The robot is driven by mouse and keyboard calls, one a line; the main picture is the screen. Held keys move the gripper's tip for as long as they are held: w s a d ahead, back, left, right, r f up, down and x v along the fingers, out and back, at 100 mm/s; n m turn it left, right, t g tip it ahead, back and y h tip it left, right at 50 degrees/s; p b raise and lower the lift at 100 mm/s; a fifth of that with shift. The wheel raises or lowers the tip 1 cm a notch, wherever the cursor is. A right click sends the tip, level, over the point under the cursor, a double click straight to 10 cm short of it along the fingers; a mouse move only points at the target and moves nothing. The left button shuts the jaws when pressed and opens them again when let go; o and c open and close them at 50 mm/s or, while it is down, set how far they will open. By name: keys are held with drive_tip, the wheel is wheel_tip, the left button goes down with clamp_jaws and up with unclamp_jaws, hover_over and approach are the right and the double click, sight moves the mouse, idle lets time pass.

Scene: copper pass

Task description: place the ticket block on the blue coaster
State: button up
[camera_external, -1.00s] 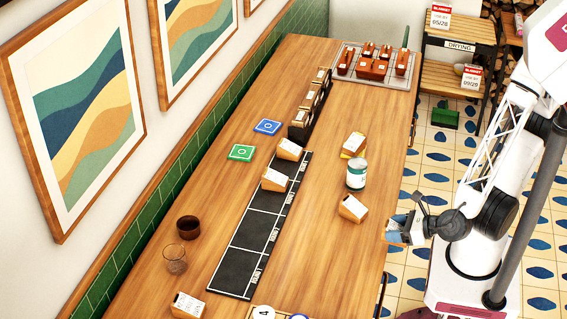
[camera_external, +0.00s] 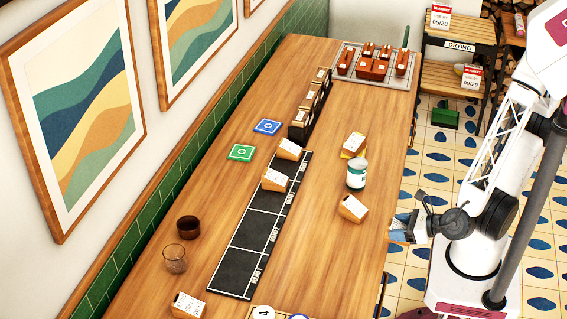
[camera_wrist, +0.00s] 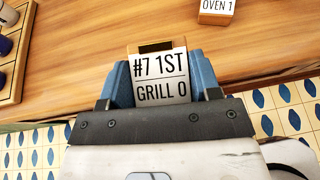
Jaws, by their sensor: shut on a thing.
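My gripper (camera_wrist: 162,85) is shut on a ticket block (camera_wrist: 162,75) with a wooden edge and a white face reading "#7 1ST" and "GRILL 0"; the last characters may be cut off. In the external view my gripper (camera_external: 407,229) is off the right edge of the table, with the held block mostly hidden by the fingers. The blue coaster (camera_external: 267,126) lies flat on the far left part of the table, bare and well away from my gripper. A green coaster (camera_external: 241,152) lies just in front of it.
Other ticket blocks stand on the table, one (camera_external: 352,208) near my gripper beside a can (camera_external: 356,175). A black lane board (camera_external: 250,237) runs along the middle. A dark cup (camera_external: 188,227) and a glass (camera_external: 175,258) stand left. A tray (camera_external: 345,73) is at the back.

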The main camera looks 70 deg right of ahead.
drive_tip(key=shift+w, duration=0.15)
drive_tip(key=shift+w+a+r, duration=0.15)
drive_tip(key=shift+w+r, duration=0.1)
drive_tip(key=shift+w, duration=0.2)
drive_tip(key=w+d+r+m+g+h, duration=0.1)
drive_tip(key=w+d+r+m+h, duration=0.15)
drive_tip(key=w, duration=0.85)
drive_tip(key=w+d+r+m+g+h, duration=0.15)
drive_tip(key=w+d, duration=0.25)
drive_tip(key=w, duration=0.7)
drive_tip(key=w+d+r+m+g+h, duration=0.1)
drive_tip(key=w+d+r+m+h, duration=0.25)
drive_tip(key=w, duration=0.75)
drive_tip(key=w+d+m+g+h, duration=0.1)
drive_tip(key=w+d, duration=0.6)
drive_tip(key=d, duration=0.2)
drive_tip(key=w+d+m+g+h, duration=0.1)
drive_tip(key=w+d+m, duration=0.1)
drive_tip(key=w+d, duration=0.65)
drive_tip(key=w+d+f+m+g+h, duration=0.1)
drive_tip(key=w+d, duration=0.1)
drive_tip(key=d, duration=0.9)
drive_tip(key=w+d+m+g, duration=0.1)
drive_tip(key=w+d+g, duration=0.1)
drive_tip(key=d, duration=0.9)
drive_tip(key=shift+w+d+f+h, duration=0.25)
drive_tip(key=shift+w+f+h, duration=0.1)
drive_tip(key=shift+w, duration=0.35)
drive_tip(key=shift+f+t, duration=0.1)
drive_tip(key=shift+t, duration=0.15)
